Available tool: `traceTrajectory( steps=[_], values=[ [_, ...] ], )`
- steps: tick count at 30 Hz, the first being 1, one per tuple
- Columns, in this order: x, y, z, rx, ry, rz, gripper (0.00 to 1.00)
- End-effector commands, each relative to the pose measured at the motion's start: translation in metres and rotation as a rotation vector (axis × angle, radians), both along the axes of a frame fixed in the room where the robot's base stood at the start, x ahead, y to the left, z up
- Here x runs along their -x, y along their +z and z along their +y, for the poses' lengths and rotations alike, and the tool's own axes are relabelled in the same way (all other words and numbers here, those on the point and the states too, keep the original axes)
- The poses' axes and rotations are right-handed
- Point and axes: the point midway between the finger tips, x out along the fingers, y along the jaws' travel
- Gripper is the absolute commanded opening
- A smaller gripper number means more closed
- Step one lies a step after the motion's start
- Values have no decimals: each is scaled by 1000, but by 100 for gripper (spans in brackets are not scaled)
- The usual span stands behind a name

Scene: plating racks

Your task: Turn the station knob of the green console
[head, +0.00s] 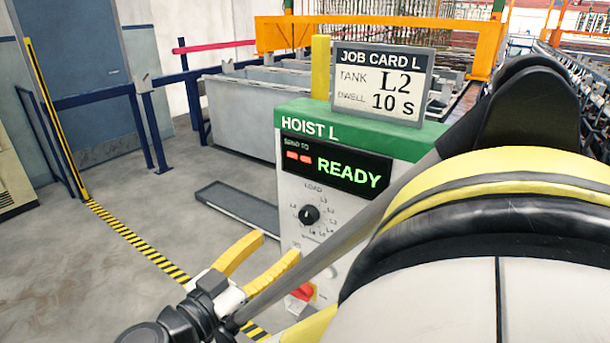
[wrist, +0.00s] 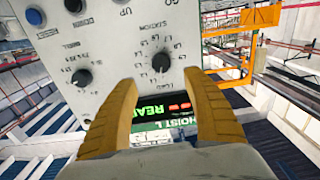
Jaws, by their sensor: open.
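The green-topped console (head: 420,141) labelled HOIST L stands in the middle of the head view. Its display (head: 335,170) reads READY in green. The station knob (head: 309,215) is a round black dial on the pale front, ringed by position labels; it also shows in the wrist view (wrist: 161,62), where the console appears upside down. I cannot tell its exact setting. My gripper (head: 277,247) is open and empty, with yellow fingers, to the lower left of the knob in the head view. In the wrist view the knob lies just beyond the gap between the fingertips (wrist: 160,84), apparently untouched.
A second black knob (wrist: 81,78) and a blue button (wrist: 35,17) share the panel. A red control (head: 302,292) sits low on the console. A job card (head: 382,82) reads TANK L2, DWELL 10 S. Grey floor lies open to the left; tanks stand behind.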

Motion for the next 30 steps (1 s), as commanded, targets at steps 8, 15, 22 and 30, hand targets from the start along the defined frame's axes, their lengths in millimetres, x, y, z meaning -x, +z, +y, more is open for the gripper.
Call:
traceTrajectory(
  steps=[8, 15, 22, 30],
  values=[
    [-33, 0, -27, -1, -5, -7, 58],
    [-68, 0, -54, 0, -4, -5, 58],
    [-83, 1, -65, -1, 0, -4, 58],
    [-84, 1, -65, -1, 0, -4, 56]
  ],
)
